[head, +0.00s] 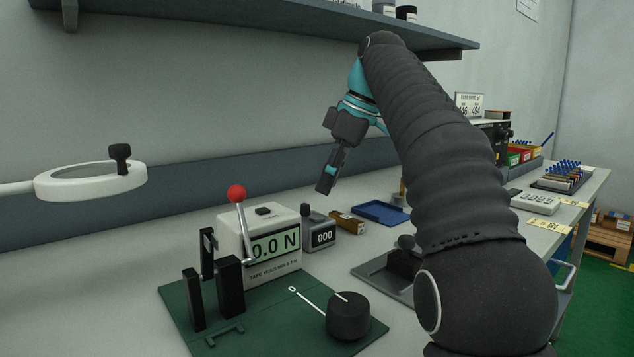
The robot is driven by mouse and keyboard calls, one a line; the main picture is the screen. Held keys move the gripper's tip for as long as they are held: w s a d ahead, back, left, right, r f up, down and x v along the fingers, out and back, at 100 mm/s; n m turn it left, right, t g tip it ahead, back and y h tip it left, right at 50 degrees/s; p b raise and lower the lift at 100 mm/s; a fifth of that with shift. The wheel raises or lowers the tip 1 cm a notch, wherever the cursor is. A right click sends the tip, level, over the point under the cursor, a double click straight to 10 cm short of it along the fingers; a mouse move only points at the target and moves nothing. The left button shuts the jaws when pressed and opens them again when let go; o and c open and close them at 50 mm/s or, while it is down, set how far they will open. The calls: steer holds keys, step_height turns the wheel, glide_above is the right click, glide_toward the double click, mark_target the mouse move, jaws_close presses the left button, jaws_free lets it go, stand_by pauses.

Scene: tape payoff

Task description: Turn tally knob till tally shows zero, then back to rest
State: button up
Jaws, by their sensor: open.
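The tally (322,236) is a small grey box on the bench, right of the white force meter. Its window reads 000. A dark knob (306,210) shows at the tally's upper left. My gripper (325,187) hangs above and slightly right of the tally, fingers pointing down. It is clear of the tally and knob, with nothing seen in it. The gap between the fingers is hard to make out from this side.
The white force meter (272,266) reads 0.0 N and has a red-balled lever (236,193). A green plate (245,328) carries black posts and a large black dial (348,315). A magnifier ring (90,181) stands left. A blue tray (381,212) lies behind. A shelf (270,22) overhangs.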

steer(key=s+d, duration=0.3)
steer(key=d, duration=0.6)
steer(key=shift+d, duration=0.25)
steer(key=shift+s, duration=0.1)
